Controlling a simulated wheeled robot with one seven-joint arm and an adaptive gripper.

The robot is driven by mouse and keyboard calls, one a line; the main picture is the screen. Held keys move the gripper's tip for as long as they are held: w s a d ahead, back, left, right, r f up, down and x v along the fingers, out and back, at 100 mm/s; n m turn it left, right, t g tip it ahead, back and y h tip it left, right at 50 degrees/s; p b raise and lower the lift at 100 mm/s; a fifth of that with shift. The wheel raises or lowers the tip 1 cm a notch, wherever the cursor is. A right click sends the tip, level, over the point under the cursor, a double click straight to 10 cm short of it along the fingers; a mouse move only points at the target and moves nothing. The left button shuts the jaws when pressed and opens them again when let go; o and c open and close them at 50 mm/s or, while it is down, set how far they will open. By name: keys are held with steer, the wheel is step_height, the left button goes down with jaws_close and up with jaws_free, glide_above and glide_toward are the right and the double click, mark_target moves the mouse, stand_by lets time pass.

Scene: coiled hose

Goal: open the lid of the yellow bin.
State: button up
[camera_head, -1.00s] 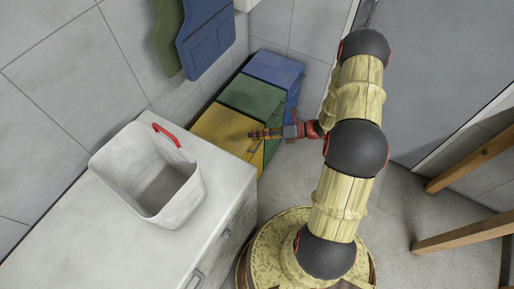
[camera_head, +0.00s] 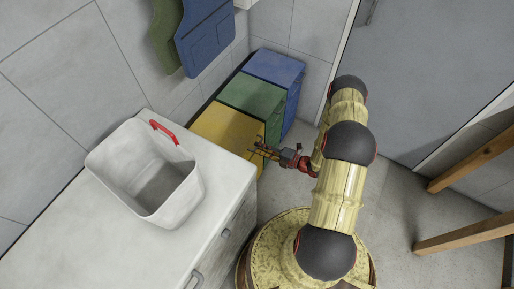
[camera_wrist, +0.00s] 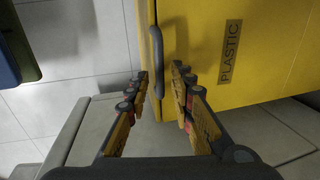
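The yellow bin (camera_head: 225,128) stands against the wall beyond the white counter; its lid looks closed. In the wrist view the yellow bin (camera_wrist: 245,60) fills the upper right, with a "PLASTIC" label (camera_wrist: 230,52) and a dark grey handle (camera_wrist: 158,50) along its edge. My gripper (camera_wrist: 160,72) is open, with one finger on each side of the handle's lower end. Whether the fingers touch the handle cannot be told. In the head view my gripper (camera_head: 254,151) is at the bin's front edge, and the handle is too small to make out.
A green bin (camera_head: 250,95) and a blue bin (camera_head: 275,68) stand in a row behind the yellow one. A white counter (camera_head: 95,235) with an empty white bucket (camera_head: 190,197) is at left. A wooden frame (camera_head: 465,232) stands at right. Grey floor is open around my base.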

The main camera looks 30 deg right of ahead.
steer(key=shift+x, duration=1.1)
steer(key=shift+c, duration=0.9)
steer(key=c, duration=0.4)
jaws_close()
